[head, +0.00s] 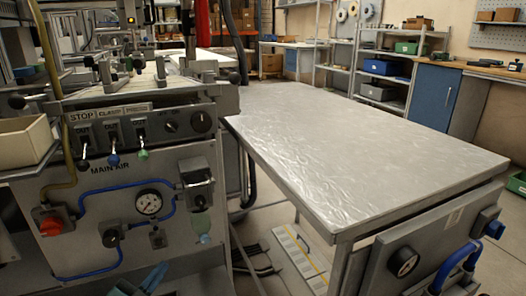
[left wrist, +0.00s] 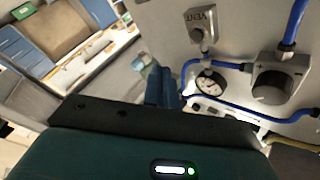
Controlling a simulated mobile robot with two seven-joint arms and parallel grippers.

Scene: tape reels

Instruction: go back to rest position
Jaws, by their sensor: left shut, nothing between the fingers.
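My left gripper (head: 158,274) shows at the bottom edge of the head view, in front of the grey machine panel. Only its blue fingers and part of its dark teal body are in the picture. In the left wrist view its blue fingers (left wrist: 162,88) are together with nothing between them, and the panel's gauge and blue tubing lie beyond them. My right gripper is in neither view.
The machine panel (head: 185,155) with knobs, a gauge (head: 148,202) and blue tubing stands close at the left. A beige bin (head: 25,142) is at the left edge. A bare grey table (head: 345,150) fills the right. Shelves and benches line the back.

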